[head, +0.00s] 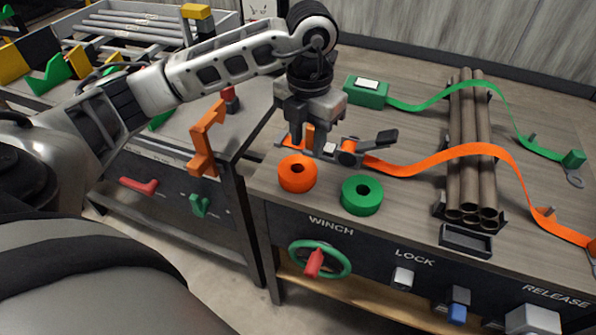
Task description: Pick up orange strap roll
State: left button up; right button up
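The orange strap roll (297,174) lies flat on the wooden table top near its front left corner. A green strap roll (362,195) lies to its right. My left gripper (308,143) points down just behind and above the orange roll. Its fingers look apart, with orange showing between them; the orange roll is outside the fingers. Whether the fingers touch the ratchet behind them cannot be told. My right gripper is not in view.
An orange strap (470,150) runs from a ratchet (348,152) over a bundle of brown pipes (470,185). A green strap (436,97) crosses further back from a green box (366,92). Winch wheel (320,259) and lock controls are on the front panel. A second bench stands left.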

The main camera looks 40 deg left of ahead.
aim_at(307, 174)
pick_arm(q)
jog(key=f, duration=0.9)
jog(key=shift+s+d+p, duration=0.1)
jog(key=shift+d+p, duration=0.1)
jog(key=shift+p, duration=0.1)
jog(key=shift+c, duration=0.3)
grip_shut()
